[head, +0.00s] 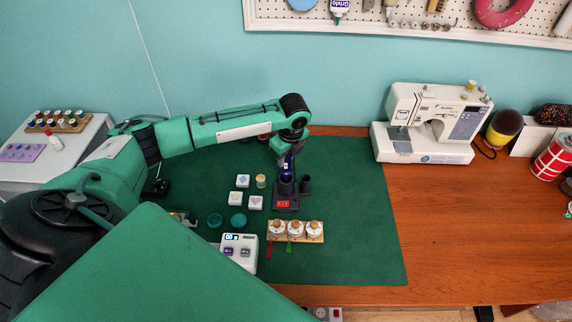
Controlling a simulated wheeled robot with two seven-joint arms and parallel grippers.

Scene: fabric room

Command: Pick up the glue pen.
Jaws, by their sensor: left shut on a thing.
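The glue pen (287,173) looks like a slim dark blue upright thing at the dark grey stand (285,203) with a red label, on the green mat (355,235). My left gripper (287,158) points down from above and is shut on its upper part. The gripper and arm hide the pen's top. I cannot tell whether the pen's lower end is still in the stand or just above it. My right gripper is not in view.
A sewing machine (435,120) stands at the right. The mat's right side is clear.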

